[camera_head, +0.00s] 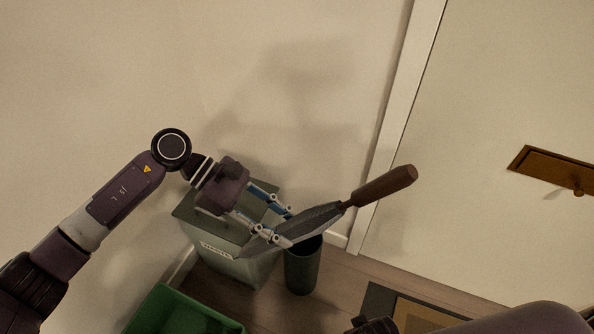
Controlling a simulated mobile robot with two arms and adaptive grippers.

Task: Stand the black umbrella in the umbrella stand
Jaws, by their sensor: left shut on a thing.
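The black umbrella (312,221) is a dark grey folded canopy with a brown wooden handle (385,188). My left gripper (287,228) is shut on the canopy. The umbrella is tilted, nearly lying across the view, with its handle up to the right and its narrow end down to the left. The umbrella stand (302,270) looks like the dark upright cylinder on the floor, below the umbrella in the picture. The canopy and gripper cover part of its rim, so its opening is mostly hidden.
A grey-green bin (240,262) with a white label stands left of the cylinder, behind my left gripper. A green container (178,312) is at the bottom. A patterned mat (408,312) lies at the right before a pale door (480,150). A wall closes off the back.

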